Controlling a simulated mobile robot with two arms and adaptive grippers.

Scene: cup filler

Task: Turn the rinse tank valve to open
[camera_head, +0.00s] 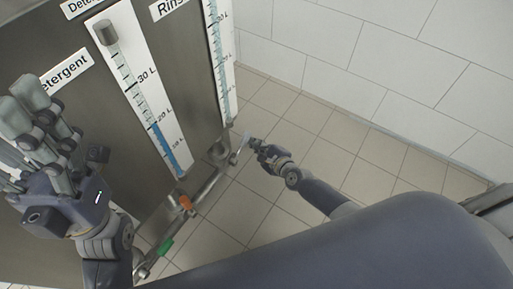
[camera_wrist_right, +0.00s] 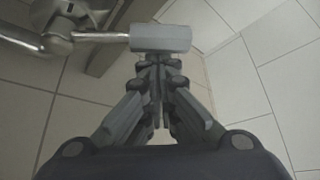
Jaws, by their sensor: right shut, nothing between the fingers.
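The rinse tank valve has a grey block-shaped handle (camera_wrist_right: 160,38) on a thin metal rod in the right wrist view. The rod runs left to the pipe fitting (camera_wrist_right: 58,42). In the head view, the pale handle (camera_head: 243,139) stands out from the pipe low on the rinse tank. My right gripper (camera_head: 256,143) is beside it. In the wrist view, my right gripper (camera_wrist_right: 160,62) is shut and empty, with its fingertips at the handle's near edge; I cannot tell whether they touch. My left gripper (camera_head: 22,103) is raised in front of the detergent tank; its finger opening is unclear.
A metal pipe runs along the tank bottoms, with an orange handle (camera_head: 185,202) and a green handle (camera_head: 166,246). The detergent gauge (camera_head: 140,85) and rinse gauge (camera_head: 220,60) are on the steel tank fronts. Open tiled floor (camera_head: 310,150) and a white wall (camera_head: 350,60) lie to the right.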

